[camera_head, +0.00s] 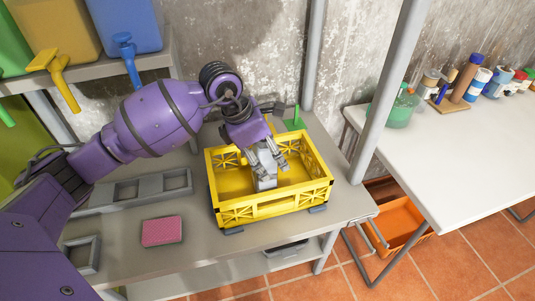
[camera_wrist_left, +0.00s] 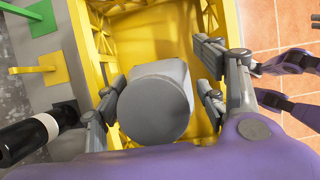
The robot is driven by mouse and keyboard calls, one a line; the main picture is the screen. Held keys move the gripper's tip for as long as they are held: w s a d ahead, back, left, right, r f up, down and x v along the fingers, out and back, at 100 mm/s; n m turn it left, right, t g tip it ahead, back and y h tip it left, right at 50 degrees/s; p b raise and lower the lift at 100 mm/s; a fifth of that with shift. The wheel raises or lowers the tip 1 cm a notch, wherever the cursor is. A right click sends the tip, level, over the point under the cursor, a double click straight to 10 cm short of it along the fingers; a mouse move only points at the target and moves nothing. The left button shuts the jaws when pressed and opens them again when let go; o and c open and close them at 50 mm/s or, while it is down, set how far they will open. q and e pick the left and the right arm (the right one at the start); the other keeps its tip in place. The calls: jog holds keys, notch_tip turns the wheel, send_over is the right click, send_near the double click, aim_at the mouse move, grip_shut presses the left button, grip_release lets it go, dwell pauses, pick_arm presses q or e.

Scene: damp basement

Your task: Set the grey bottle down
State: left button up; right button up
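The grey bottle (camera_wrist_left: 153,108) stands inside the yellow crate (camera_head: 272,209), seen from above in the left wrist view with its round dark grey top toward the camera. Its lighter body shows low between my fingers in the head view (camera_head: 266,183). My left gripper (camera_head: 265,158) reaches down into the crate around the bottle. In the left wrist view, the fingers of this gripper (camera_wrist_left: 160,95) are spread on both sides of the bottle. A gap shows on the right side; the left fingers are very close, and I cannot tell if they touch.
The crate sits on a grey shelf (camera_head: 200,230) with a pink block (camera_head: 162,231) and grey trays (camera_head: 128,190) to its left. A white table (camera_head: 455,140) with several bottles and jars is to the right. A grey post (camera_head: 385,90) stands between them.

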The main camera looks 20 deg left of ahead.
pick_arm(q)
jog(key=shift+r, duration=0.3)
jog(key=v, duration=1.1)
jog(key=shift+r, duration=0.4)
jog(key=shift+s+f, duration=0.1)
